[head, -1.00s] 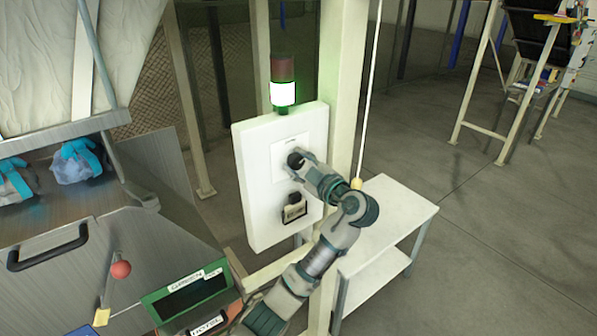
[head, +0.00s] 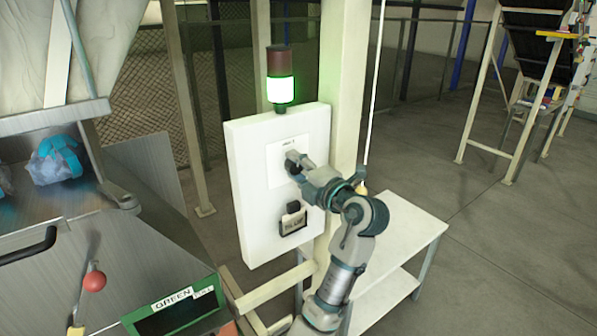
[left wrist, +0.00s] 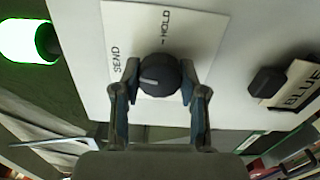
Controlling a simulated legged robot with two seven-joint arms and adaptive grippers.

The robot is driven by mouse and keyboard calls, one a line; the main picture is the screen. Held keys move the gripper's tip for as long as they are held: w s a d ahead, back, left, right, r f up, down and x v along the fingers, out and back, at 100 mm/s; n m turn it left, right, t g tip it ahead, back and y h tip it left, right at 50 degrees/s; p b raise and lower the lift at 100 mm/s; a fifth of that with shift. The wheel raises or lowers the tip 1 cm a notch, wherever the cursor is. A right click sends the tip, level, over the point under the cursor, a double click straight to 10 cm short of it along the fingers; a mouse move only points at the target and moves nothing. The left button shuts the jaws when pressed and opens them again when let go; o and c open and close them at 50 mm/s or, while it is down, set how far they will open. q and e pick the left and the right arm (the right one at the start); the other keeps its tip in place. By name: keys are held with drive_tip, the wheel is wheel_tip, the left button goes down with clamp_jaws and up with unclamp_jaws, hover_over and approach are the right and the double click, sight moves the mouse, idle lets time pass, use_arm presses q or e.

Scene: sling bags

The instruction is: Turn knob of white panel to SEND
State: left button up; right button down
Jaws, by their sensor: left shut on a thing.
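The white panel (head: 258,180) hangs upright on a cream post, with a white label plate (head: 281,153) on its upper part. In the left wrist view the dark round knob (left wrist: 160,75) sits on this plate (left wrist: 205,30), between the words SEND (left wrist: 115,60) and HOLD (left wrist: 165,32). A pale mark on the knob points to the left of the picture, roughly to the SEND side. My left gripper (left wrist: 165,88) is shut on the knob, one finger on each side. In the head view the gripper (head: 293,163) largely hides the knob. My right gripper is not in view.
A white side table (head: 410,232) stands right of the post.

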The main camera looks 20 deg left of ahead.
use_arm(q)
drive_tip(key=shift+f+n+b, duration=0.4)
drive_tip(key=shift+f+n, duration=0.1)
drive_tip(key=shift+n, duration=0.6)
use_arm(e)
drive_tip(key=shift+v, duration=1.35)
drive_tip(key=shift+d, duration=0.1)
use_arm(q)
drive_tip(key=o, duration=1.1)
drive_tip(key=shift+o, duration=0.2)
drive_tip(key=shift+r, duration=0.2)
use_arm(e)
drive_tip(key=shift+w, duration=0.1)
use_arm(q)
drive_tip(key=shift+s+d+r, duration=0.1)
drive_tip(key=shift+d, duration=0.1)
drive_tip(key=v, duration=1.1)
drive_tip(key=shift+d, duration=0.3)
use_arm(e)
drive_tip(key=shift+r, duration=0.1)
use_arm(q)
drive_tip(key=shift+s, duration=0.15)
